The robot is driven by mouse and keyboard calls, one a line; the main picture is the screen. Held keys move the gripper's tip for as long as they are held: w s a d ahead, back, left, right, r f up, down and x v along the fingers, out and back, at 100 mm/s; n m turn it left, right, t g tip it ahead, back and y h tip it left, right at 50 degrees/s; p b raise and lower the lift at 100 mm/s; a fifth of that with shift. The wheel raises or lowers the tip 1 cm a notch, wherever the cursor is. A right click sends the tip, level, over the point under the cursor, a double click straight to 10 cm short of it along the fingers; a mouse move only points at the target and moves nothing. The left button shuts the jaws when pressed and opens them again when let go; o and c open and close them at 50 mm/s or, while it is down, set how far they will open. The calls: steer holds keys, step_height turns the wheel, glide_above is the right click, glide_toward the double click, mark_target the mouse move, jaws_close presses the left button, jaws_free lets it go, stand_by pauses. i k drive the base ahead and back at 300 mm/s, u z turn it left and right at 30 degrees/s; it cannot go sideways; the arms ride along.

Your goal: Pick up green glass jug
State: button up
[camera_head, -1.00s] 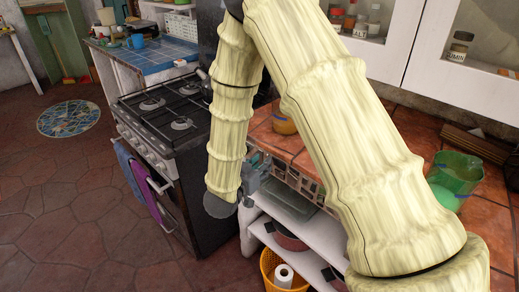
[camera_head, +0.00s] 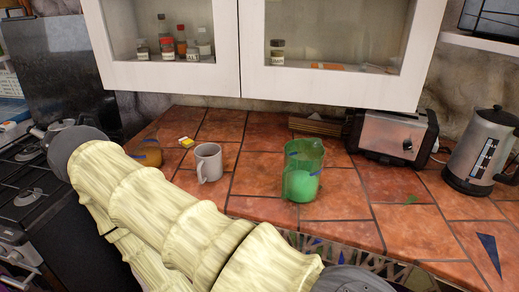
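The green glass jug (camera_head: 303,172) stands upright on the terracotta tile counter (camera_head: 250,205), right of the white mug. It is see-through, with blue marks near its rim, and its lower part looks a brighter green. My arm crosses the lower left of the view, in front of the counter and apart from the jug. My gripper is not in view.
A white mug (camera_head: 209,162) and an amber vessel (camera_head: 149,154) stand left of the jug. A toaster (camera_head: 394,136) and a steel kettle (camera_head: 481,150) stand to the right. White wall cabinets (camera_head: 250,85) hang above the counter. The stove (camera_head: 30,195) is at far left. Tiles around the jug are clear.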

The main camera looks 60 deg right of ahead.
mark_target(304, 158)
steer(key=u, duration=1.1)
steer(key=i, duration=0.95)
steer(key=z, duration=4.1)
steer(key=i, duration=0.5)
steer(key=u, duration=0.1)
